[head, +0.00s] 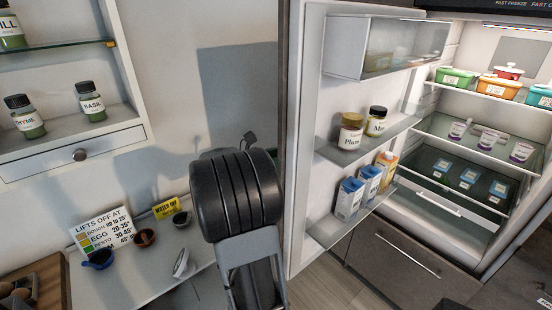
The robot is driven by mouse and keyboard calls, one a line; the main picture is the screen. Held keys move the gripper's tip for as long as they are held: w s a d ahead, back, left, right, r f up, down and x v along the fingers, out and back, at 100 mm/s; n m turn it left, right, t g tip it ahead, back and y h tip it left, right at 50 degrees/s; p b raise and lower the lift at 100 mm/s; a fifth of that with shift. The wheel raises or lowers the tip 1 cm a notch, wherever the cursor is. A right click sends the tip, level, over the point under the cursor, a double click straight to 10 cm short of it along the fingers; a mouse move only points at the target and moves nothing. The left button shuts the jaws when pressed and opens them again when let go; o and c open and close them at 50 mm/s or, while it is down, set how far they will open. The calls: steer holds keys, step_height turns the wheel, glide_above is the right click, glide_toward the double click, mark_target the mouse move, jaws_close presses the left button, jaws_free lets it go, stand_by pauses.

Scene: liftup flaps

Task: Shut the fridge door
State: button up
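The fridge (455,95) stands at the right, with its lit inside showing. Its door (306,130) is wide open and swung to the left, with its shelved inner side facing me. The door shelves hold jars (350,131) and several cartons (349,198). My arm, black and grey, stands upright just left of the door's free edge in the picture. My gripper cannot be made out; the arm's thick black part hides what is behind it. A small dark piece pokes out above the arm, and I cannot tell what it is.
Left of the arm, a white counter (125,285) holds small bowls (98,260), a sign (103,231) and a timer (183,263). A wall shelf with spice jars (91,101) hangs above. A drawer front (395,250) is below the fridge. Wooden floor (325,285) shows below the door.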

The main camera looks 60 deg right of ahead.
jaws_close()
stand_by(0.3)
steer(key=shift+a, duration=0.1)
